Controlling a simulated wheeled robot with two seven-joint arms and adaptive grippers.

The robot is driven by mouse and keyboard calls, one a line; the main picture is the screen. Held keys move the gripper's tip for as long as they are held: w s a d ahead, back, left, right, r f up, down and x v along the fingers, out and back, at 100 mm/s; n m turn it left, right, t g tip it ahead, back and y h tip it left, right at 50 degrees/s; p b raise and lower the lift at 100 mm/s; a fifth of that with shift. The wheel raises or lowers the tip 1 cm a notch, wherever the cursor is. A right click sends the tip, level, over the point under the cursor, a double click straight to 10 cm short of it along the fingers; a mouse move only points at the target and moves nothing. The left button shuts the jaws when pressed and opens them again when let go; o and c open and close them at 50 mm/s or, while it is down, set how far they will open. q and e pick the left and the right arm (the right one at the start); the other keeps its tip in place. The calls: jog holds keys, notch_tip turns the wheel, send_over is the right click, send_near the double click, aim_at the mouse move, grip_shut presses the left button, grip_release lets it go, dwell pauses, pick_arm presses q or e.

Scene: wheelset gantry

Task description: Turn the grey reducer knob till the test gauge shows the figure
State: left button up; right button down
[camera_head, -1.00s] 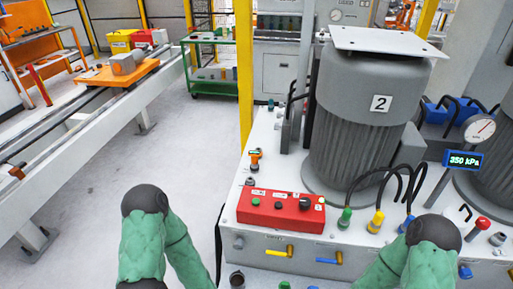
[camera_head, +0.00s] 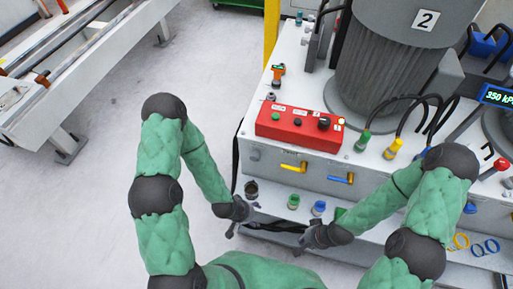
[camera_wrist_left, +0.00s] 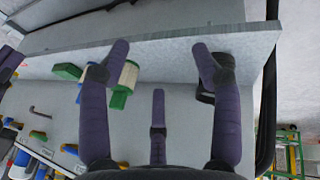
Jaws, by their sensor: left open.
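A grey knob (camera_head: 254,153) sits at the left end of the machine's front face; I cannot tell for sure that it is the reducer knob. The gauge's display (camera_head: 497,97) reads 350 kPa at the right edge of the head view; its dial is out of frame. My left gripper (camera_head: 245,221) is open and empty, low in front of the cabinet, below and apart from the grey knob. Its spread fingers also show in the left wrist view (camera_wrist_left: 160,62). My right gripper (camera_head: 303,239) is low before the lower shelf, pointing left; its opening is unclear.
A red control box (camera_head: 299,129) lies on the cabinet top. A yellow lever (camera_head: 294,167) and a blue lever (camera_head: 341,178) stick out of the front face. A dark cup (camera_head: 251,190) and green and blue fittings (camera_head: 319,208) stand on the lower ledge.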

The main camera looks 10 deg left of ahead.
pick_arm(q)
jog(key=w+a+r+m+t, duration=0.1)
jog(key=w+a+r+t, duration=0.1)
jog(key=w+t, duration=0.35)
jog(key=m+t+y+b, duration=0.1)
jog(key=m+t+y, duration=0.15)
jog(key=t, duration=0.65)
send_near(254, 159)
jog(key=shift+n, duration=0.35)
jog(key=w, duration=0.3)
jog(key=w+b, duration=0.1)
jog(key=w, duration=0.3)
jog(key=w+b, duration=0.1)
jog(key=w, duration=0.2)
jog(key=shift+w+d, duration=0.35)
jog(key=shift+w, duration=0.05)
jog(key=c, duration=1.1)
